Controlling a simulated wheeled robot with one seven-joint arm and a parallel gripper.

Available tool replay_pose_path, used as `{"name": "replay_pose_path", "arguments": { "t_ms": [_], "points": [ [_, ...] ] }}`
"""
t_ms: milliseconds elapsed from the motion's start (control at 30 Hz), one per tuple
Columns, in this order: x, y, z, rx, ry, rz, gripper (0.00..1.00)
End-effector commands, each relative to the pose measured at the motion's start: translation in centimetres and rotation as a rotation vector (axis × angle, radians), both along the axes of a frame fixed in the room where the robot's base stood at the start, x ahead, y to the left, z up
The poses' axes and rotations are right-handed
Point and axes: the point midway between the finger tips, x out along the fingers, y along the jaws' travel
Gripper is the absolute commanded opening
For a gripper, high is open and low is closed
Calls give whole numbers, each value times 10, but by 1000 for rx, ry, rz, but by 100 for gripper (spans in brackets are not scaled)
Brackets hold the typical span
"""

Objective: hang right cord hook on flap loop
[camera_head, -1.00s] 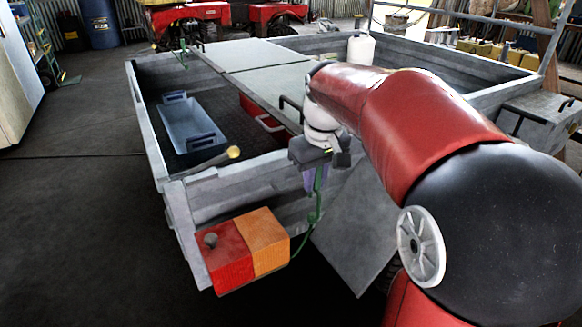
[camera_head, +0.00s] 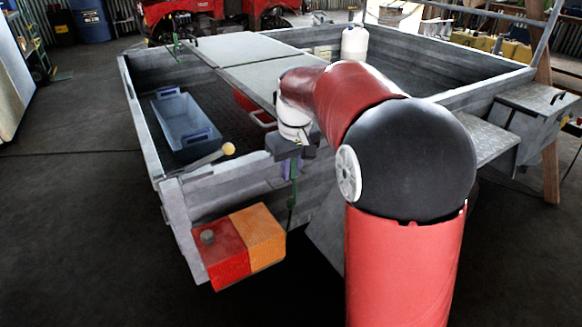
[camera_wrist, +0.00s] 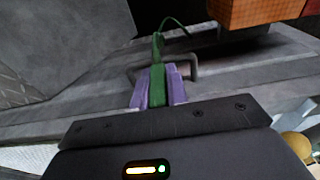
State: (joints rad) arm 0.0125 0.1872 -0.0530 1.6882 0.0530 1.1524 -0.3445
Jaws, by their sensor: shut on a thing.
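The green cord hook (camera_wrist: 157,85) is held between the purple fingers of my gripper (camera_wrist: 158,92) in the wrist view. Its green cord runs on beyond the fingers. A grey loop (camera_wrist: 197,66) stands out from a grey trailer part just past the fingertips; the hook overlaps it in the picture, and I cannot tell whether they touch. In the head view my gripper (camera_head: 292,168) points down at the trailer's near edge, with the green cord (camera_head: 291,208) below it. The grey flap (camera_head: 325,232) is mostly hidden by my arm.
A red and orange lamp (camera_head: 240,247) sits on the trailer corner, left of my gripper. A blue tray (camera_head: 182,122) lies in the trailer bed. A yellow-tipped lever (camera_head: 228,149) stands near the edge. The floor at left is clear.

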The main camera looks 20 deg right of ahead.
Motion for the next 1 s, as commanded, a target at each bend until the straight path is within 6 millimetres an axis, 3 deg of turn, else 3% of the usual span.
{"name": "replay_pose_path", "arguments": {
  "t_ms": [167,200,333,700,1000],
  "points": [
    [0,0,-6,0,0,0,0],
    [0,0,-5,0,0,0,21],
    [0,0,-4,0,0,0,37],
    [0,0,-3,0,-2,0,37],
    [-4,-5,50,0,-3,0,37]
  ]
}}
